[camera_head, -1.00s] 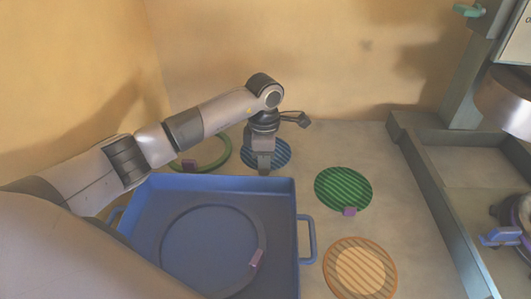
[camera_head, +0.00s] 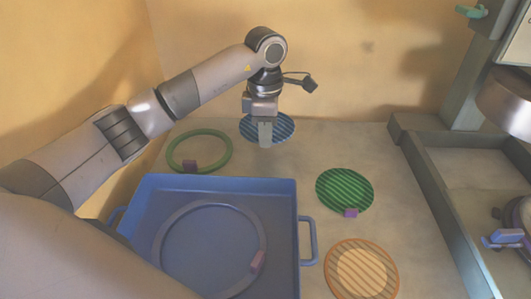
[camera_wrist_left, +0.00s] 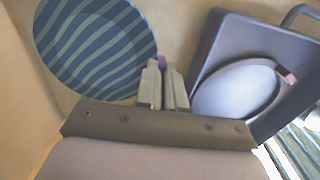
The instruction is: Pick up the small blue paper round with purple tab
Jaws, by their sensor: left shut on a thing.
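The small blue striped paper round (camera_head: 286,127) is in the head view behind the blue tray, partly hidden by my left gripper (camera_head: 265,142). It fills the upper left of the left wrist view (camera_wrist_left: 90,45). Its purple tab (camera_wrist_left: 161,61) shows at my left fingertips (camera_wrist_left: 163,72), which are shut on it. The round appears raised off the table. My right gripper is not in view.
A blue tray (camera_head: 305,240) holds a grey ring (camera_head: 165,240) with a pink tab. A green ring (camera_head: 228,150), a green striped round (camera_head: 345,188) and an orange-rimmed round (camera_head: 362,268) lie on the table. A grey press (camera_head: 430,200) stands at the right.

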